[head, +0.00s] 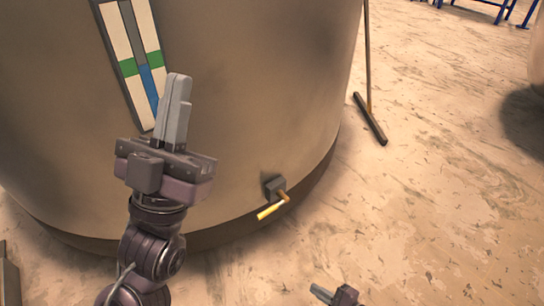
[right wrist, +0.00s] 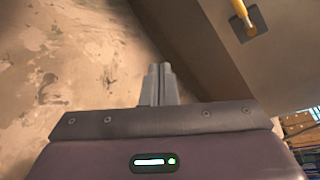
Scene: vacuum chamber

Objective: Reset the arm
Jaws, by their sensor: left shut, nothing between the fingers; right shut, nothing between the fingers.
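My left gripper (head: 174,110) points up in front of the large tan tank (head: 265,100), left of the picture's middle. Its fingers are together and empty. My right gripper (head: 320,293) shows only in part at the bottom edge of the head view, its fingers pointing left. In the right wrist view its fingers (right wrist: 157,82) are together with nothing between them. A yellow-handled valve (head: 272,211) sticks out low on the tank, between the two grippers and apart from both. The valve's yellow handle also shows at the top of the right wrist view (right wrist: 243,14).
A gauge panel (head: 120,50) with white, green and blue strips is on the tank behind my left gripper. A broom-like tool (head: 370,118) stands right of the tank. Blue metal frames (head: 492,8) are at the far back. The floor (head: 430,210) on the right is clear.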

